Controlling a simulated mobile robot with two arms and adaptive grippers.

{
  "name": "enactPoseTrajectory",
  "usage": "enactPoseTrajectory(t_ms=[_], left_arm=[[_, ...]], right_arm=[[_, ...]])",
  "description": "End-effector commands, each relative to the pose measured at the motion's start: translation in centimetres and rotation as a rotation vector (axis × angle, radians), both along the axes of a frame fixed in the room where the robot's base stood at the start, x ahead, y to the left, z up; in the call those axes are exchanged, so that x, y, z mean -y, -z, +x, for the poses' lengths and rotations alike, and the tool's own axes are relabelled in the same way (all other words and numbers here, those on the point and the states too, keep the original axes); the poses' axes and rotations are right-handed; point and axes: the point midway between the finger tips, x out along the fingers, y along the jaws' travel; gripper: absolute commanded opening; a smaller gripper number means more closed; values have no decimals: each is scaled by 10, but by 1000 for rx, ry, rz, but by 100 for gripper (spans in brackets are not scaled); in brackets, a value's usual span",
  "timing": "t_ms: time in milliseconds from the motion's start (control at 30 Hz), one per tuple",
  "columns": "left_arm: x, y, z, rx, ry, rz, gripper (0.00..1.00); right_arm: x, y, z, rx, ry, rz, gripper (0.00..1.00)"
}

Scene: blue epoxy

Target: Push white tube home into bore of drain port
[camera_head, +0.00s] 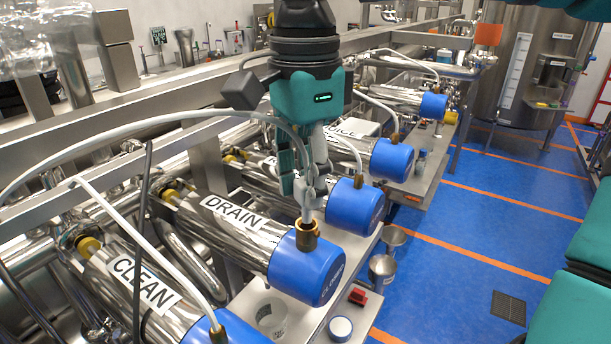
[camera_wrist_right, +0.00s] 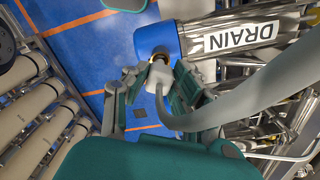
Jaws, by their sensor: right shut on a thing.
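The drain port is a brass collar (camera_head: 307,236) on top of the blue cap (camera_head: 308,270) of the cylinder labelled DRAIN; the collar shows in the wrist view (camera_wrist_right: 160,54). The white tube (camera_head: 215,116) arches in from the left, and its end runs down to the collar's mouth. My right gripper (camera_head: 306,190) is shut on the white tube near its end, just above the collar, pointing down. The wrist view shows the tube (camera_wrist_right: 160,82) between the fingers, lined up with the collar. How deep its tip sits in the bore cannot be told. My left gripper is out of view.
Neighbouring cylinders with blue caps stand on both sides, one labelled CLEAN (camera_head: 145,282), with their own tubes. A dark cable (camera_head: 140,230) hangs at the left.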

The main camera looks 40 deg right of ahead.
Motion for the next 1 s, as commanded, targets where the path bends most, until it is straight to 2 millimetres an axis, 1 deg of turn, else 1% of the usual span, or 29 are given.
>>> enactPoseTrajectory(t_ms=[1000], left_arm=[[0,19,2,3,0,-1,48]], right_arm=[[0,24,0,0,0,0,0]])
